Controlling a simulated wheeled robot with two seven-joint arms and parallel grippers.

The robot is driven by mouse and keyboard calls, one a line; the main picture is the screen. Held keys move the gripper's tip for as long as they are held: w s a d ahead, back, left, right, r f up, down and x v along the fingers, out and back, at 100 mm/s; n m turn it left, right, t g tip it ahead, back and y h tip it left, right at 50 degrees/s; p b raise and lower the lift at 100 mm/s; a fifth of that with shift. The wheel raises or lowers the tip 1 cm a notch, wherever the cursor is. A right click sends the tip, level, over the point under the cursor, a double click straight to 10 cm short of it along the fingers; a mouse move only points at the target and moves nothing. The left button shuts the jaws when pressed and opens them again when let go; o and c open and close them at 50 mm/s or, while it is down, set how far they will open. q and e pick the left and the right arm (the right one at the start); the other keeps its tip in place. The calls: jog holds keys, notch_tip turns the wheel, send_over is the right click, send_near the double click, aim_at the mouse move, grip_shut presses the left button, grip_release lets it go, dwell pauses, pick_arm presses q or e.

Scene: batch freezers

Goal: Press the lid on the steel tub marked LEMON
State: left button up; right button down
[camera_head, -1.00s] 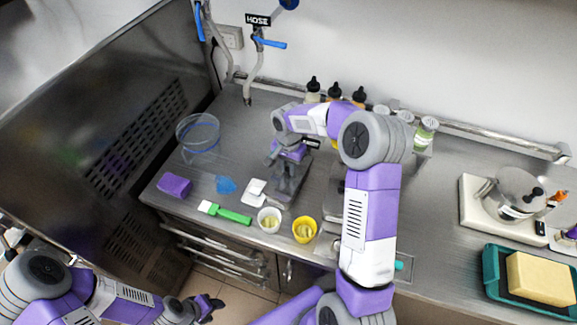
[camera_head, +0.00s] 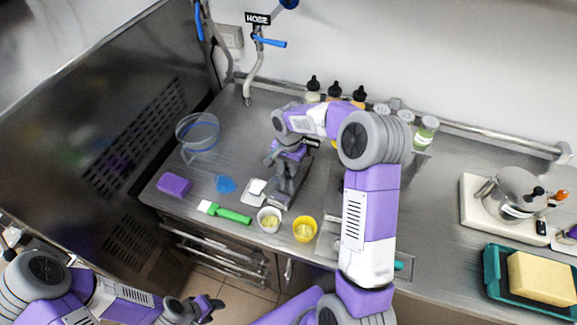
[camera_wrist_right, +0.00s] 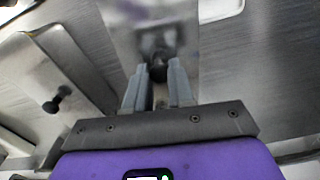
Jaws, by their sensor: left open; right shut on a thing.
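My right gripper (camera_wrist_right: 158,90) is shut on a small black knob (camera_wrist_right: 158,72) that stands on a shiny rectangular steel piece (camera_wrist_right: 125,22). In the head view that gripper (camera_head: 277,158) is at the left-middle of the counter, below my right forearm, with the grey steel piece (camera_head: 287,185) under it. I cannot tell whether this piece is seated on a tub. No LEMON marking is readable; a small dark label (camera_head: 312,143) shows beside my right wrist. My left gripper (camera_head: 212,305) is open and empty at the bottom, in front of the counter.
A second steel lid with a black knob (camera_wrist_right: 57,100) lies left in the wrist view. A green-handled brush (camera_head: 232,215), white cup (camera_head: 269,219), yellow cup (camera_head: 304,229), purple block (camera_head: 174,184) and clear container (camera_head: 198,133) stand nearby. A steel pot (camera_head: 518,190) is at right.

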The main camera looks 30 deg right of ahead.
dwell(0.4)
jog(key=shift+c, duration=2.1)
grip_release()
jog(key=shift+r, duration=0.1)
jog(key=shift+r+p, duration=2.25)
jog(key=shift+r, duration=1.15)
jog(key=shift+c, duration=0.3)
grip_shut()
